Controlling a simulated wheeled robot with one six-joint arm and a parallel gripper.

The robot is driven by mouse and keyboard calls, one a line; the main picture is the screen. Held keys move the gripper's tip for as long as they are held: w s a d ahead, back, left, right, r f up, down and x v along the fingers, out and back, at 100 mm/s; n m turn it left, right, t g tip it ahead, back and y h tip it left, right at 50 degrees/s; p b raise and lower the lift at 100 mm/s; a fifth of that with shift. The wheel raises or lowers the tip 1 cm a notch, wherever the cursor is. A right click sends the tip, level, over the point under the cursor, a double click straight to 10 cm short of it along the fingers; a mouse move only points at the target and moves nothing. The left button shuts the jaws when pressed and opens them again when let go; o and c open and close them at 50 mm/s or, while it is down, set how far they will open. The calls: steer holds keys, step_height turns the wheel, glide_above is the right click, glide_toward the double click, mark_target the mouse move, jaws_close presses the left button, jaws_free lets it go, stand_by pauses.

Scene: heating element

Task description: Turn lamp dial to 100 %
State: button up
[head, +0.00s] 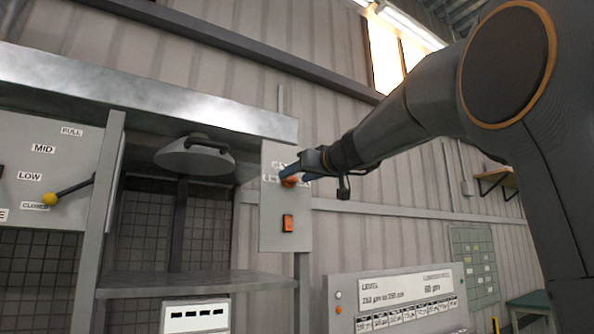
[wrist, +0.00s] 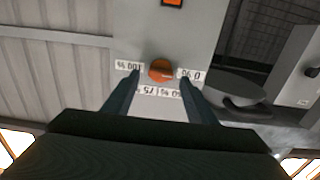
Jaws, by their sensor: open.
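The lamp dial is a round orange knob (wrist: 162,70) on a grey panel (wrist: 155,30). In the wrist view the panel is upside down, with a 100 % label left of the knob, 0 % at its right and more labels below. My gripper (wrist: 159,79) is open, with one dark finger on each side of the knob; I cannot tell whether they touch it. The dial's setting cannot be read. In the head view my gripper (head: 290,171) is at the panel, and the knob (head: 290,181) shows partly behind the fingers, which cover some labels.
An orange switch (head: 288,223) sits below the dial on the same panel. Left of it, a round grey hood (head: 195,157) hangs above a grey shelf (head: 190,284). A lever with a yellow knob (head: 50,199) is at far left. A control console (head: 400,297) stands lower right.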

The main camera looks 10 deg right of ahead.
steer(key=shift+w+a, duration=0.2)
steer(key=shift+w, duration=0.25)
steer(key=shift+c, duration=0.3)
steer(key=c, duration=1)
